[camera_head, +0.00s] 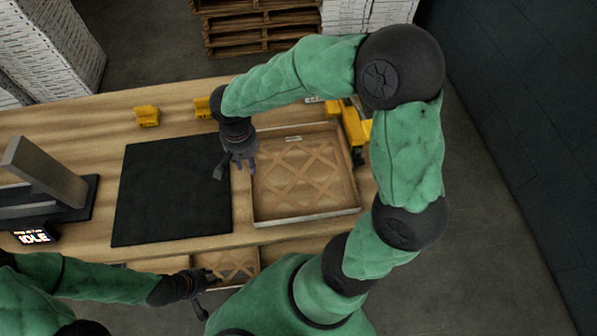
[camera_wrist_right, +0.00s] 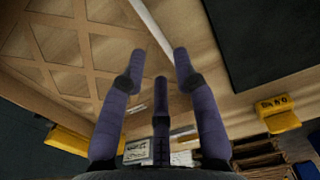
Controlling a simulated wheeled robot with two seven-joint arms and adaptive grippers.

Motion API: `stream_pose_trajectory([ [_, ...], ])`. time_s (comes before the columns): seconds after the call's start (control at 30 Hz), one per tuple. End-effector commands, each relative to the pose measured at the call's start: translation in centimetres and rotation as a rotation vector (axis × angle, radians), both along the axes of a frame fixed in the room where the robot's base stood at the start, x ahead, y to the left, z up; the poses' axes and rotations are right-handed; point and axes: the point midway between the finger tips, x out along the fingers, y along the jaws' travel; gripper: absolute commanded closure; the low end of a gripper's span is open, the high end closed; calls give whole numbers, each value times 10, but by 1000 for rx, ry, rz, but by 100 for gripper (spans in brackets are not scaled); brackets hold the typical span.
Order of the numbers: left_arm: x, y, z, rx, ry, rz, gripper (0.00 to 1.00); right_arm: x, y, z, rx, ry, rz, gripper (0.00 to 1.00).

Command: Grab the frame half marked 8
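A large shallow wooden frame half (camera_head: 258,205) with a crossed lattice lies on the table, right of the black mat. A small pale label (camera_head: 293,139) is at its far side; its mark is too small to read. The lattice also fills the left of the right wrist view (camera_wrist_right: 75,45). My right gripper (camera_head: 238,165) hangs by the frame's left edge. Its purple fingers (camera_wrist_right: 160,60) are apart, with the frame's pale edge beyond them; contact cannot be told. A smaller lattice piece (camera_head: 236,264) lies at the table's front, beside my left gripper (camera_head: 200,284), whose fingers are unclear.
A black mat (camera_head: 172,190) lies left of the frame half and is bare. Yellow blocks (camera_head: 147,116) stand behind it, one also in the wrist view (camera_wrist_right: 280,114). A grey stand (camera_head: 45,172) and a display reading IDLE (camera_head: 33,236) are left. Pallets (camera_head: 255,25) stand behind.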

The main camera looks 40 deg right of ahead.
Motion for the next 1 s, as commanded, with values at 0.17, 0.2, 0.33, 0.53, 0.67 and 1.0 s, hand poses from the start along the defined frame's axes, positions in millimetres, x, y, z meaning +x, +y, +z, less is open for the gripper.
stream_pose_trajectory([
  [0.17, 0, 0, -2, 0, -1, 0, 66, 0, 0, -8, 1, 1, 0, 70],
  [0.2, 0, 0, -3, 0, -1, 0, 66, 0, 1, -11, 0, 2, 0, 70],
  [0.33, 0, 0, -9, 0, -1, 0, 66, -1, 1, -27, 1, 3, -1, 70],
  [0.53, 1, 0, -18, 0, -1, 0, 66, -1, 2, -54, 1, 3, -1, 70],
  [0.67, 0, 0, -18, 0, -1, 0, 66, 0, 2, -58, 1, -1, -1, 70],
  [1.0, 0, 0, -17, 0, -1, 0, 66, 0, 2, -57, 1, -1, -1, 100],
])
